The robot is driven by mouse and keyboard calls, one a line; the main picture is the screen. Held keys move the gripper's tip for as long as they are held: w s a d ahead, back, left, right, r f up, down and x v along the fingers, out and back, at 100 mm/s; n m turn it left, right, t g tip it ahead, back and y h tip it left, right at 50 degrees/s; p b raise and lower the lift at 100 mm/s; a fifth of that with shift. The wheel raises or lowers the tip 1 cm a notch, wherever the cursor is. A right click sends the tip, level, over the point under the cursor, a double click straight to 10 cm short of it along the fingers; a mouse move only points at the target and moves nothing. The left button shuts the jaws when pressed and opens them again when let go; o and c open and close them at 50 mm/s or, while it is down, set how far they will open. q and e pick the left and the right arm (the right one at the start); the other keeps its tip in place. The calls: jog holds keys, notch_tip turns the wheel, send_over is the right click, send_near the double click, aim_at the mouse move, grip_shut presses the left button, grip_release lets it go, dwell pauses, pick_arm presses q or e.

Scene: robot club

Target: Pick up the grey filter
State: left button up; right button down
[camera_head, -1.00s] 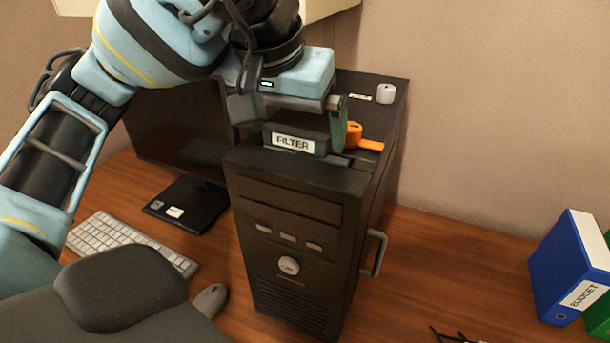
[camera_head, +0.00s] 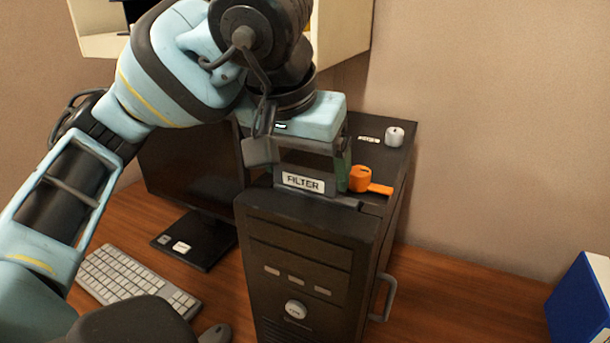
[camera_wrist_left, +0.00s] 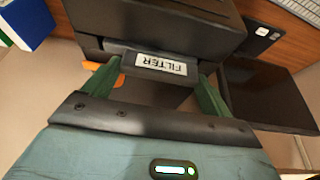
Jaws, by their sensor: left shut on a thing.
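The grey filter (camera_head: 303,181) is a dark grey block with a white "FILTER" label, at the top front of the black computer tower (camera_head: 300,222). My left gripper (camera_head: 302,170) comes from above and is shut on the filter, one finger at each end. The filter also shows between the green-sided fingers in the left wrist view (camera_wrist_left: 158,65). I cannot tell whether it is clear of the tower top. My right gripper is not in view.
An orange handled piece (camera_head: 366,179) lies on the tower close to the right finger. A white knob (camera_head: 395,136) is farther back. A monitor (camera_head: 190,155) and keyboard (camera_head: 135,285) are left, a blue binder (camera_head: 580,305) right. The desk between tower and binder is clear.

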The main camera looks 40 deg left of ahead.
pick_arm(q)
notch_tip(320, 180, up, 18)
jog(key=p, duration=0.4)
jog(key=shift+f+p, duration=0.25)
jog(key=shift+p, duration=0.1)
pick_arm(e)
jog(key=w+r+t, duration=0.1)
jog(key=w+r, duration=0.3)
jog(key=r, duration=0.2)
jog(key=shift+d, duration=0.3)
pick_arm(q)
jog(key=shift+f, duration=0.15)
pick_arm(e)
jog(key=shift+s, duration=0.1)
